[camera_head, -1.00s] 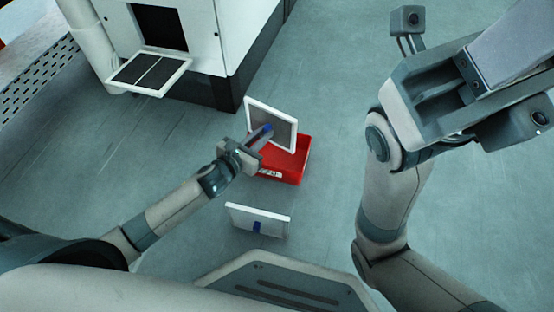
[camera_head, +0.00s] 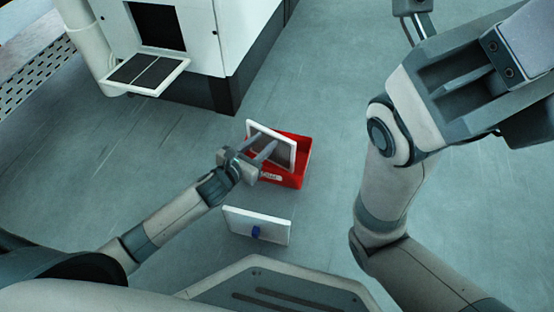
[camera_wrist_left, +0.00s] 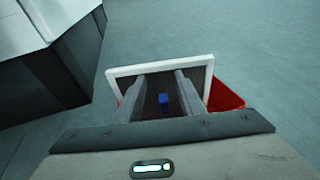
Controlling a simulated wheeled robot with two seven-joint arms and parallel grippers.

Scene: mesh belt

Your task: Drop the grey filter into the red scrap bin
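The grey filter (camera_head: 284,151), a grey panel in a white frame, stands tilted in the red scrap bin (camera_head: 298,179), its top edge above the rim. In the left wrist view the filter (camera_wrist_left: 145,92) shows its blue tab between my fingers, with the red bin (camera_wrist_left: 224,97) behind. My left gripper (camera_head: 262,148) is open over the bin's near left side. In the left wrist view its fingers (camera_wrist_left: 161,92) are spread apart with the tab between them, apparently untouched. My right arm is at the right; its gripper is not seen.
A white panel with a blue tab (camera_head: 256,232) stands on the floor in front of the bin. A white machine (camera_head: 200,30) with a dark opening and a fold-out tray (camera_head: 183,66) stands at the back left. The floor right of the bin is clear.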

